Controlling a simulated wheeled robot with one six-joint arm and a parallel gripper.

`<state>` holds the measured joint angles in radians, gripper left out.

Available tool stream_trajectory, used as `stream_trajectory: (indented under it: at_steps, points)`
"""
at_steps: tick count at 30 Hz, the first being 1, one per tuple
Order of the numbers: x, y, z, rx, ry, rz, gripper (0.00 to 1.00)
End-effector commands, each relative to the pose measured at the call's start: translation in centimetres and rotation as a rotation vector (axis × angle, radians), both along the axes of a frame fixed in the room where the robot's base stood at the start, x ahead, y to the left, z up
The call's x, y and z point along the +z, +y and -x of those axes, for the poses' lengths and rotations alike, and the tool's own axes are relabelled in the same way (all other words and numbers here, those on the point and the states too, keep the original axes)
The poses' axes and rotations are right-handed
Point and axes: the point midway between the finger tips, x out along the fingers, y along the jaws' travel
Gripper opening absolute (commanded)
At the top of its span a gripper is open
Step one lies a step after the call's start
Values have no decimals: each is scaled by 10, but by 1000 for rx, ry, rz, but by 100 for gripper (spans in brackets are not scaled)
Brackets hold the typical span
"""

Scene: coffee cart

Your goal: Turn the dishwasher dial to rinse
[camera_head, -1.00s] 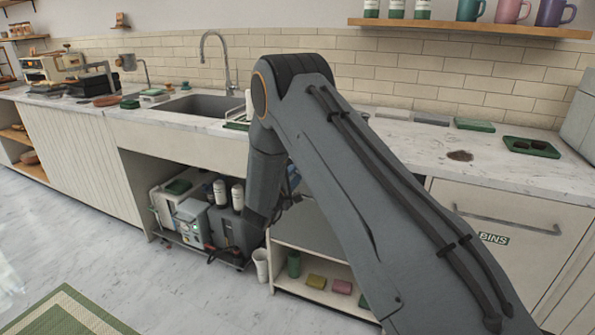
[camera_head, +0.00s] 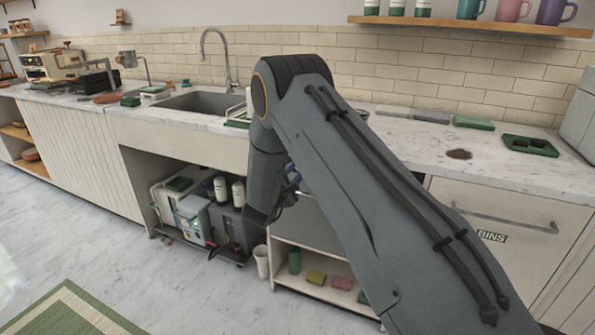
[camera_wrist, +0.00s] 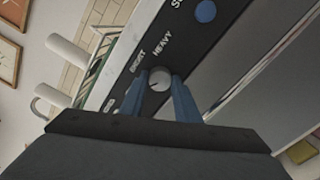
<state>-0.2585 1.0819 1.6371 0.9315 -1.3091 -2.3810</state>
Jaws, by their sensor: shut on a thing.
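The dishwasher dial (camera_wrist: 159,76) is a small round light-grey knob on a dark control panel (camera_wrist: 182,33), seen in the wrist view. My gripper (camera_wrist: 160,84) has its two blue fingers on either side of the knob, closed on it. The label HEAVY is beside the dial on the right, and another label, hard to read, is on the left. A partly hidden label is lower left. A short dark mark shows on the knob face; which label it points at is unclear. In the head view my own arm hides the dial and most of the gripper.
A blue round button (camera_wrist: 205,11) is on the panel. In the head view, the worktop (camera_head: 400,150) runs above, with a sink (camera_head: 205,102) and a green tray (camera_head: 530,146). Grey machines (camera_head: 195,218) and a white cup (camera_head: 261,261) are low beside my arm. Floor is clear at left.

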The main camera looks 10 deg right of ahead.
Motion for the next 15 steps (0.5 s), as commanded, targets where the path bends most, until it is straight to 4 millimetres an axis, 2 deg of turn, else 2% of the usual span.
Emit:
stream_trajectory:
  at_steps: [3,4,7,15]
  points:
    - [-1,-1,1,-2,3,0,7]
    - [-1,-1,1,-2,3,0,32]
    - [-1,-1,1,-1,2,0,48]
    - [-1,1,1,1,0,0,48]
